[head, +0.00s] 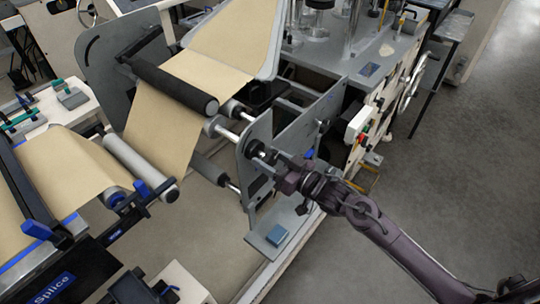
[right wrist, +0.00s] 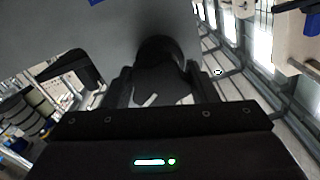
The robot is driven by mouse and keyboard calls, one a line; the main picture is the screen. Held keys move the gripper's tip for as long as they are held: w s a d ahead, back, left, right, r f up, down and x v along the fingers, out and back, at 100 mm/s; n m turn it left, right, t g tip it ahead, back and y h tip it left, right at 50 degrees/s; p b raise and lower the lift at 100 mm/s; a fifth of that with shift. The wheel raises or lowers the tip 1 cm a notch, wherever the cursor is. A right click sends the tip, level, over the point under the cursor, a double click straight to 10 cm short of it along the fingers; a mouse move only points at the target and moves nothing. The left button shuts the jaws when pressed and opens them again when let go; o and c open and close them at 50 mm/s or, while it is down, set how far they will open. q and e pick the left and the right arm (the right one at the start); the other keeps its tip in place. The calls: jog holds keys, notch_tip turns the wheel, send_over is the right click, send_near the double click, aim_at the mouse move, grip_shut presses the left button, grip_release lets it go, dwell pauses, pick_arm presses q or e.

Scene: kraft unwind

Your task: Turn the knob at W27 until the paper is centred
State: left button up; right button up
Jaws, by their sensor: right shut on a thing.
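The knob (head: 257,147) is a dark round part on the outer face of the grey side plate (head: 262,128). My right gripper (head: 272,161) is at that plate, shut on the knob, reaching in from the lower right. In the right wrist view the black knob (right wrist: 160,52) sits between the two dark fingers (right wrist: 158,80), against the grey plate. The brown kraft paper (head: 165,118) runs down from the upper web over a black roller (head: 172,84) and on to the lower left. No W27 label is readable. My left gripper is not in view.
A grey roller (head: 140,165) with a blue end stands at the lower left, beside the Splice table (head: 55,280). A machine with red and green buttons (head: 362,138) is to the right. Open floor lies farther right.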

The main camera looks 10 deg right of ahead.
jog(key=shift+r+m+p, duration=0.1)
jog(key=shift+m+p, duration=1.2)
jog(key=shift+m, duration=0.1)
jog(key=shift+m+p, duration=1.1)
jog(key=shift+m, duration=0.4)
jog(key=o, duration=1)
